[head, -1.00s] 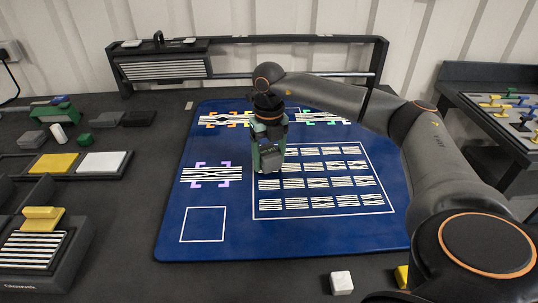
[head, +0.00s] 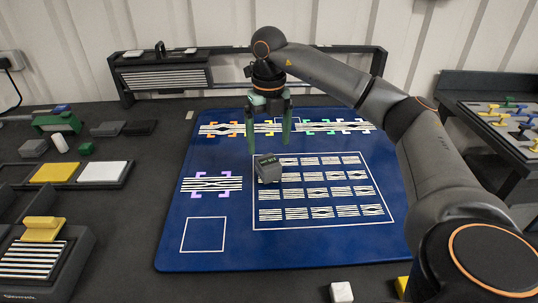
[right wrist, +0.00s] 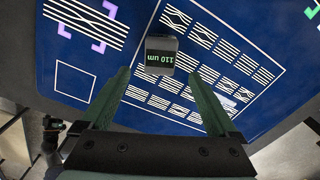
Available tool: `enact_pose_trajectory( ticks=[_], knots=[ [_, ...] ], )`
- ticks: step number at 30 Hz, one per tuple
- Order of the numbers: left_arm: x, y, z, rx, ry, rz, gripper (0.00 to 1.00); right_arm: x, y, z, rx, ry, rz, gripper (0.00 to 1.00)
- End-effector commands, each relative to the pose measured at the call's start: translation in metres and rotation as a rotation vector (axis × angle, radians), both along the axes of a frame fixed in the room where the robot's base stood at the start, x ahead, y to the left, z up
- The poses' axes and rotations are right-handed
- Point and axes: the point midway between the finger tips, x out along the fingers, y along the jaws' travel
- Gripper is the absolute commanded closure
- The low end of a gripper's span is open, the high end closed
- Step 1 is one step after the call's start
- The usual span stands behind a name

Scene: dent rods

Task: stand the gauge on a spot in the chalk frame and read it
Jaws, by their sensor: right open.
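The gauge (head: 267,168) is a small dark grey block. Several rows of striped spots fill the rest of the frame. My left gripper is not in view.
The blue mat (head: 190,252) also bears striped strips with orange, green and purple corner marks and an empty white square (head: 203,234). Trays and blocks stand at the left. A dark rack (head: 165,75) stands behind. A white cube (head: 341,291) lies in front.

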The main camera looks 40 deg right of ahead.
Motion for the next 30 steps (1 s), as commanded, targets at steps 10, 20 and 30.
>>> enact_pose_trajectory(
  ticks=[10, 20, 30],
  knots=[
    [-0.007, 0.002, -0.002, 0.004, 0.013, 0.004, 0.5, 0.0, 0.0, 0.033, 0.0, 0.001, 0.001, 0.05],
    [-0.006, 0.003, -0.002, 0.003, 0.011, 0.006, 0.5, 0.0, 0.0, 0.032, 0.0, 0.001, 0.001, 0.05],
    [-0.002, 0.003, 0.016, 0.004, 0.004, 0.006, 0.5, 0.0, 0.0, 0.05, 0.001, 0.0, 0.001, 0.05]
  ],
)
